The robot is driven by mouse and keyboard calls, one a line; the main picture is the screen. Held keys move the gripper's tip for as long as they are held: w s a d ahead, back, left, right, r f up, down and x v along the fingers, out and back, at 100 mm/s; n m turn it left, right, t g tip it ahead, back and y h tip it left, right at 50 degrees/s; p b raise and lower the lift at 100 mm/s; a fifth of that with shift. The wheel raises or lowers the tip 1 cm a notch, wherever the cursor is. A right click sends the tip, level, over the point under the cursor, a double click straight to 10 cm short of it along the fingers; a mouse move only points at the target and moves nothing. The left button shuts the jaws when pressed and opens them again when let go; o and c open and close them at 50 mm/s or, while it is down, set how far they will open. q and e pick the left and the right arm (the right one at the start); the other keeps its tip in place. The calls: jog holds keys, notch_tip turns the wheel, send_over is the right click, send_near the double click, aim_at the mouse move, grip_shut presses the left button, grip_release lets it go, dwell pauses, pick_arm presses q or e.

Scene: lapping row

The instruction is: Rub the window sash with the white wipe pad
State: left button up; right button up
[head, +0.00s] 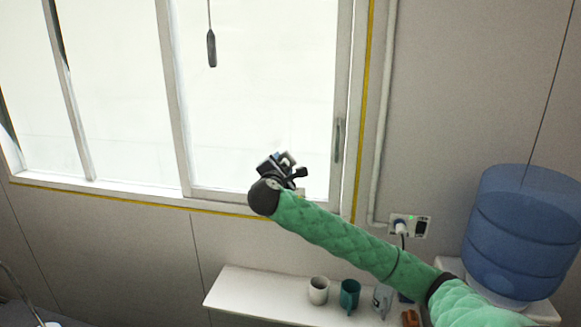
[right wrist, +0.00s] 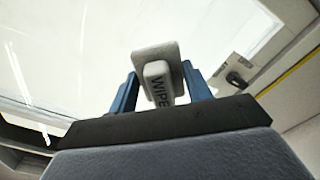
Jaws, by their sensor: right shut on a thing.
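The window sash (head: 178,110) is a white-framed sliding window filling the upper left of the head view. My right gripper (head: 284,160) is in front of the lower right of its glass, at the end of the green-sleeved arm. In the right wrist view the blue fingers of the right gripper are shut on the white wipe pad (right wrist: 156,65), whose handle is lettered "WIPE". The pad's face is toward the bright window; I cannot tell whether it touches. My left gripper is not in view.
A blue water bottle (head: 522,235) stands at the right. A dark pull (head: 211,48) hangs before the glass. A plug sits in a wall socket (head: 420,228).

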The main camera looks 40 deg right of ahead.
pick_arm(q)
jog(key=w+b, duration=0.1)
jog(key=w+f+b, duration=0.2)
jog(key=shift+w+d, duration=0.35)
pick_arm(e)
jog(key=w+a+f, duration=0.2)
jog(key=w+a, duration=0.1)
jog(key=w, duration=0.4)
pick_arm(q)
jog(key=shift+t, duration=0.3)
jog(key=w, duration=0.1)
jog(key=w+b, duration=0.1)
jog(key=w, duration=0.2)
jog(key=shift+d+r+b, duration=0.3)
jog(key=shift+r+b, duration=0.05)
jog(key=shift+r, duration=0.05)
pick_arm(e)
jog(key=x, duration=0.5)
jog(key=shift+w+d, duration=0.25)
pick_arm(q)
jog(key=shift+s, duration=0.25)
pick_arm(e)
jog(key=shift+w+d, duration=0.1)
jog(key=shift+d, duration=0.05)
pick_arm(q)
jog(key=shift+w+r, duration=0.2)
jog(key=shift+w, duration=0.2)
pick_arm(e)
jog(key=shift+w+d, duration=0.35)
jog(key=shift+d, duration=0.05)
